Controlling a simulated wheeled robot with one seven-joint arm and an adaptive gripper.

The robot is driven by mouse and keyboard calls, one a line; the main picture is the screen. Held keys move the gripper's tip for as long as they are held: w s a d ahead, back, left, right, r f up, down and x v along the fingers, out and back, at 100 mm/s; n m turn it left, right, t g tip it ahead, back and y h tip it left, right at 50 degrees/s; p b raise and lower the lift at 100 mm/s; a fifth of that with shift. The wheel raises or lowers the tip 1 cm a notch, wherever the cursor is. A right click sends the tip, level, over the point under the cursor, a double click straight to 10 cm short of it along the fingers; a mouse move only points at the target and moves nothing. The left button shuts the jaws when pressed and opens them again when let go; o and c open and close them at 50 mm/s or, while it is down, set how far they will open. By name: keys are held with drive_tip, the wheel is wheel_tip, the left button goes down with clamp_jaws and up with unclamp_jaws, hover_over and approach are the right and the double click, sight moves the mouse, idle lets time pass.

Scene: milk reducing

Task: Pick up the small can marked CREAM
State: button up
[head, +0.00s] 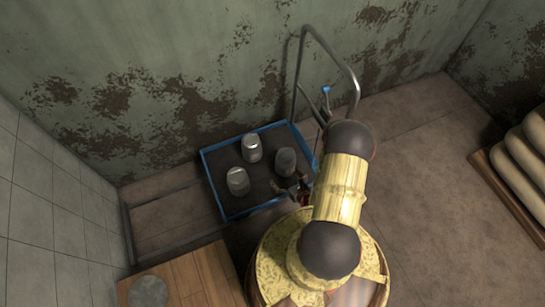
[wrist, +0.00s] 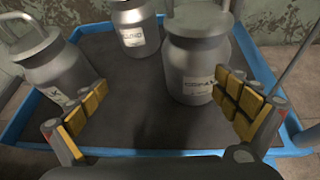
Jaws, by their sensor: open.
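The grey metal can with a label that seems to read CREAM (wrist: 198,72) stands upright in the wrist view, right of centre; the lettering is blurred. In the head view it appears to be the right-hand can (head: 285,161) on the blue-rimmed cart. My gripper (wrist: 162,105) is open and empty, its yellow-padded fingers spread wide. The can stands ahead of the fingers, closer to the right one, and is not gripped. In the head view my gripper (head: 292,188) is just in front of this can, partly hidden by my arm.
Two similar cans stand on the cart (wrist: 140,153): one at the left (wrist: 55,65), close to my left finger, and one farther back (wrist: 136,25). The cart's handle (head: 300,70) rises at the back right.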

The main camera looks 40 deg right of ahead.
sight(289, 165)
drive_tip(key=d, duration=0.1)
drive_tip(key=d+h, duration=0.1)
drive_tip(key=d, duration=0.1)
drive_tip(key=w+d+m+h, duration=0.1)
drive_tip(key=shift+d+r, duration=0.25)
drive_tip(key=shift+r, duration=0.05)
drive_tip(key=shift+w+d+r+h, duration=0.1)
drive_tip(key=shift+d+r+h, duration=0.05)
drive_tip(key=shift+d+h, duration=0.15)
drive_tip(key=b+x, duration=0.1)
drive_tip(key=x, duration=0.1)
drive_tip(key=b+x, duration=0.1)
drive_tip(key=x, duration=0.2)
drive_tip(key=b+x, duration=0.2)
drive_tip(key=shift+w+f, duration=0.1)
drive_tip(key=shift+f, duration=0.25)
drive_tip(key=shift+r, duration=0.1)
drive_tip(key=c, duration=0.3)
drive_tip(key=c, duration=1.7)
drive_tip(key=shift+w, duration=0.1)
drive_tip(key=shift+c, duration=0.3)
drive_tip(key=shift+r, duration=0.15)
